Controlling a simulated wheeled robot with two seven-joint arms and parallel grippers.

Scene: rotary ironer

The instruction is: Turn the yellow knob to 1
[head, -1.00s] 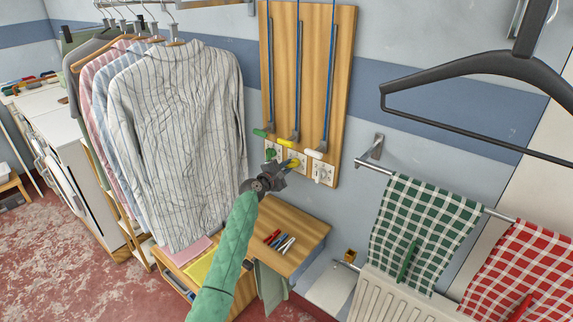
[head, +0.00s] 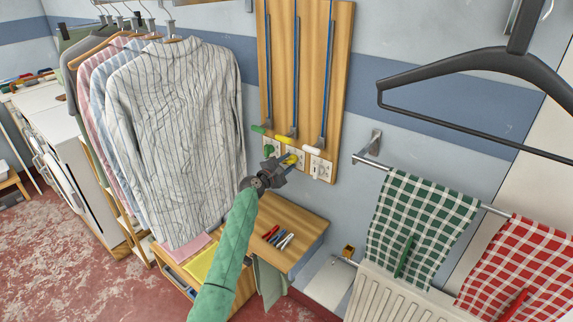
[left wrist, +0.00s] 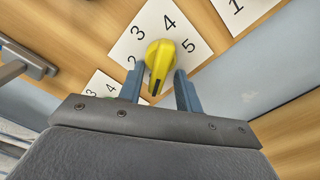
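The yellow knob (head: 289,159) sits on a white numbered plate on the wooden wall board. In the left wrist view the yellow knob (left wrist: 161,60) is elongated, with a dark mark on its lower, narrow end. Its plate (left wrist: 170,18) shows 2, 3, 4 and 5; no 1 shows on it. My left gripper (head: 281,167) is at the knob. In the left wrist view its two blue-grey fingers (left wrist: 160,82) stand apart, one on each side of the knob's lower part, with small gaps visible. My right gripper is not in view.
A green knob (head: 268,150) on its plate is left of the yellow one, and a white knob (head: 315,165) is right. Levers with coloured handles hang just above. Striped shirts (head: 175,140) hang at left.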

